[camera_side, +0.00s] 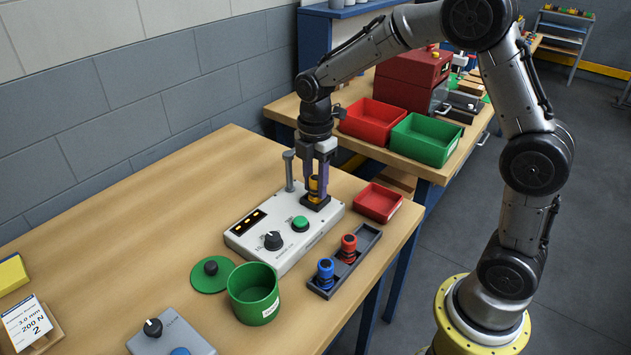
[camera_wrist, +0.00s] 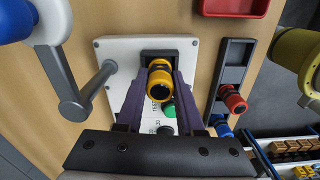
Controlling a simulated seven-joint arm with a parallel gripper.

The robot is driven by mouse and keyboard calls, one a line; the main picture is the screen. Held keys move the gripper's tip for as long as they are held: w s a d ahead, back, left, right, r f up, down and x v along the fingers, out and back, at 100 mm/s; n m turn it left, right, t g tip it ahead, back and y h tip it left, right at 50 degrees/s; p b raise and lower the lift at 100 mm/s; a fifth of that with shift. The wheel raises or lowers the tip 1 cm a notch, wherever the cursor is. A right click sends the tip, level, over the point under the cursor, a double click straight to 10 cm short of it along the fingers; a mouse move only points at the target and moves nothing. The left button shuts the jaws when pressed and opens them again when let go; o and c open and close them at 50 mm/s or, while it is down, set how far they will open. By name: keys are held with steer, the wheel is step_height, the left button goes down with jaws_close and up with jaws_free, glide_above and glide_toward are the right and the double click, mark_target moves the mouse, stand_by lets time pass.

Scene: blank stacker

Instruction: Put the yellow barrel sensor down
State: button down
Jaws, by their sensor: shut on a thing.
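The yellow barrel sensor (camera_wrist: 159,82) is between the two fingers of my gripper (camera_side: 317,190), which is shut on it. In the side view the sensor (camera_side: 313,184) is upright and partly hidden by the fingers. It is at the black square socket (camera_side: 316,203) on the light grey control box (camera_side: 270,252). I cannot tell whether its lower end sits fully in the socket. In the wrist view my gripper (camera_wrist: 160,98) points down at the box, and the socket (camera_wrist: 158,57) shows behind the sensor.
A dark rack (camera_side: 322,284) holds a red sensor (camera_side: 348,244) and a blue sensor (camera_side: 325,270). A green cup (camera_side: 253,294), its lid (camera_side: 210,275) and a shallow red tray (camera_side: 377,203) stand near the box. A grey lever post (camera_side: 289,172) rises close to my gripper. The table's left middle is clear.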

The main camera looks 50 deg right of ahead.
mark_target(315, 177)
steer(key=shift+f, duration=0.15)
steer(key=c, duration=0.5)
jaws_free()
step_height(315, 177, up, 12)
steer(key=s+r+m+t, duration=0.35)
steer(key=s+m, duration=0.35)
steer(key=s, duration=0.4)
steer(key=shift+s+a+f+m+t, duration=0.3)
steer(key=shift+s+f+m, duration=0.3)
steer(key=shift+s+m, duration=1.25)
steer(key=shift+s+a+f+m+t, duration=0.2)
steer(key=shift+s+f+m+t, duration=0.35)
steer(key=shift+s+m, duration=1.25)
steer(key=shift+s+a+f+m+t, duration=0.25)
steer(key=shift+s+f+m, duration=0.75)
steer(key=shift+s, duration=1.4)
steer(key=shift+r+m, duration=0.25)
steer(key=shift+r, duration=0.05)
